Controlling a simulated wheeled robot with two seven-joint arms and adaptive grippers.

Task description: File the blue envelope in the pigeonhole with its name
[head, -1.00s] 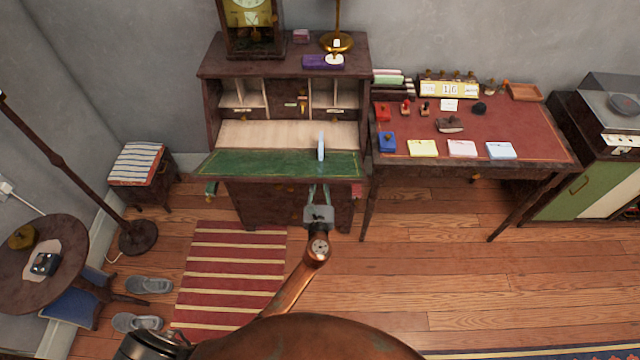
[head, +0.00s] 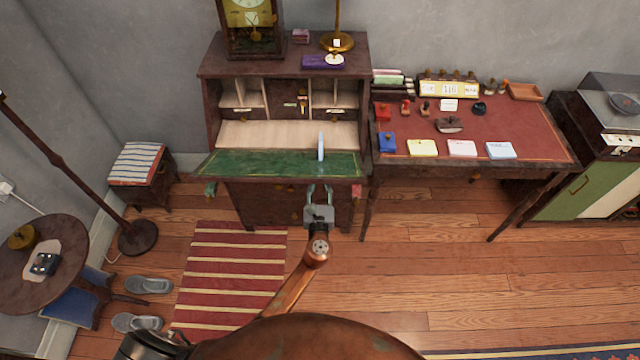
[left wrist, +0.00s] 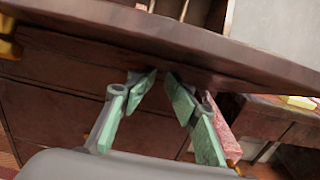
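A thin pale blue envelope (head: 321,146) stands on edge on the green writing flap (head: 260,164) of the desk, seen nearly edge-on; its name cannot be read. The pigeonholes (head: 334,96) are at the back of the desk, on both sides of a middle door; their labels are too small to read. My left gripper (head: 319,188) is open and empty in front of the flap's front edge, apart from the envelope. In the left wrist view its green fingers (left wrist: 158,78) are spread below the flap's edge (left wrist: 180,42). The right gripper is not in view.
A side table (head: 540,138) at right holds stamps, a calendar and yellow, pink and blue paper stacks (head: 500,150). A clock (head: 252,28), a lamp and a purple box (head: 322,62) stand on the desk top. The floor in front is mostly clear.

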